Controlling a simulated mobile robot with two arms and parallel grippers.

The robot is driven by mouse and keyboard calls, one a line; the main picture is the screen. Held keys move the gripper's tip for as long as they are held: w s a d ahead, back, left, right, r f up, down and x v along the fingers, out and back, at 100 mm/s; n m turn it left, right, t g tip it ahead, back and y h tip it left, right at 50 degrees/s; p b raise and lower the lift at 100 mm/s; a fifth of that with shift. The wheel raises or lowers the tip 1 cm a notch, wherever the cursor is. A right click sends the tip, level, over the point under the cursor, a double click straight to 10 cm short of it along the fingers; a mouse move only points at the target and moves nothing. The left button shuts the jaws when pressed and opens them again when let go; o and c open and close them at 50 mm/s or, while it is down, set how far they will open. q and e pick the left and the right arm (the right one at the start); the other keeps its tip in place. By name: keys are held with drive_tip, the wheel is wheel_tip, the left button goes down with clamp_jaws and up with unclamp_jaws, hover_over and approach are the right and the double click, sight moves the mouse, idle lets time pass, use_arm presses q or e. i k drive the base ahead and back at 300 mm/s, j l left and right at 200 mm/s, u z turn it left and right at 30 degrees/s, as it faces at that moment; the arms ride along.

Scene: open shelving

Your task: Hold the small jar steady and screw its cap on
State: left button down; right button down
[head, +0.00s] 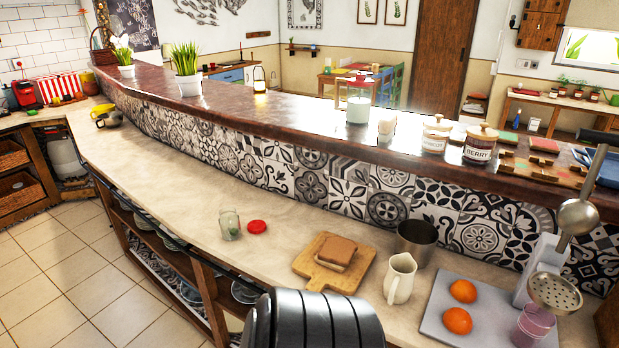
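A small clear glass jar (230,224) with a greenish tint stands on the light lower counter, left of the middle in the head view. A red cap (257,227) lies on the counter just right of the jar, apart from it. The jar's top shows no red cap on it. Neither of my grippers shows in the head view.
A cutting board (309,262) with bread, a white pitcher (399,279), a metal pot (416,240) and a grey tray (476,284) with two oranges stand to the right. A tiled wall rises behind. The counter (165,184) left of the jar is clear.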

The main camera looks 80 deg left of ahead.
sight(230, 225)
drive_tip(key=u, duration=3.3)
